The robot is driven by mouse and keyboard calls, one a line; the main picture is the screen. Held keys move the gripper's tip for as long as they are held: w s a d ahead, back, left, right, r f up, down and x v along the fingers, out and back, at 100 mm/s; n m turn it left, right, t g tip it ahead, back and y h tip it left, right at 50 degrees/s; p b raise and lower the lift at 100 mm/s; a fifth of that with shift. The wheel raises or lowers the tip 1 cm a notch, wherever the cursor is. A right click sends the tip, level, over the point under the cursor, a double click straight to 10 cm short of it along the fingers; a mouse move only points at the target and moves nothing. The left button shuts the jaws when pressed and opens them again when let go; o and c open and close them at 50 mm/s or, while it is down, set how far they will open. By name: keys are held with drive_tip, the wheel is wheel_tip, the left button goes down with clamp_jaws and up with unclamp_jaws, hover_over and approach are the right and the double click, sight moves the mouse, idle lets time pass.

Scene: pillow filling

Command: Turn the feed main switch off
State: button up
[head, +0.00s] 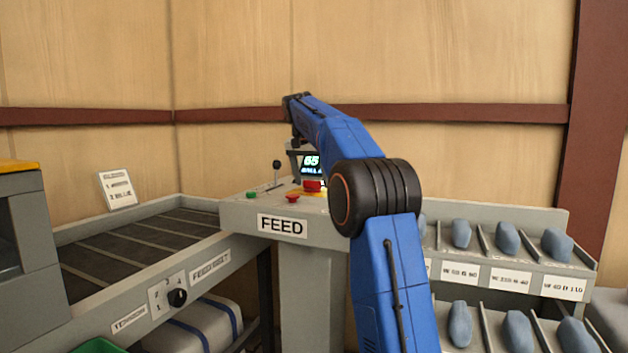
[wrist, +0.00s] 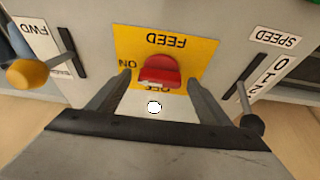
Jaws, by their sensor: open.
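The feed main switch is a red handle (wrist: 160,70) on a yellow plate (wrist: 128,42) marked FEED, seen upside down in the wrist view. ON shows at the handle's left; the lettering below it, probably OFF, is partly covered. In the head view the red handle (head: 312,186) sits on top of the FEED console (head: 238,213). My gripper (wrist: 158,84) is open, its two fingers apart on either side of the handle's near edge. Nothing is between them except a small white disc that I cannot identify. I cannot tell whether the fingers touch the handle.
A yellow-knobbed FWD lever (wrist: 28,73) and a black-knobbed SPEED lever (wrist: 247,105) flank the gripper closely. The console also has a red mushroom button (head: 292,199), green button (head: 251,195) and lit display (head: 311,164). A feed belt (head: 140,245) lies left; bins of blue pieces stand right.

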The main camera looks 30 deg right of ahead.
drive_tip(key=c, duration=1)
drive_tip(key=shift+c, duration=0.2)
drive_tip(key=shift+n, duration=0.3)
drive_tip(key=n, duration=0.1)
drive_tip(key=n+t+y, duration=0.1)
drive_tip(key=n, duration=0.1)
drive_tip(key=shift+s+d+n, duration=0.15)
drive_tip(key=shift+n, duration=0.15)
drive_tip(key=n+y, duration=0.1)
drive_tip(key=n, duration=0.1)
drive_tip(key=n+y, duration=0.1)
drive_tip(key=n, duration=0.1)
drive_tip(key=shift+d+n+t, duration=0.15)
drive_tip(key=shift+n+t, duration=0.15)
drive_tip(key=shift+t, duration=0.1)
drive_tip(key=n+y, duration=0.1)
drive_tip(key=n, duration=0.1)
drive_tip(key=n+y, duration=0.1)
drive_tip(key=n, duration=0.2)
drive_tip(key=shift+d, duration=0.2)
drive_tip(key=shift+n+g+y, duration=0.5)
drive_tip(key=shift+n+y, duration=0.2)
drive_tip(key=shift+n, duration=1.3)
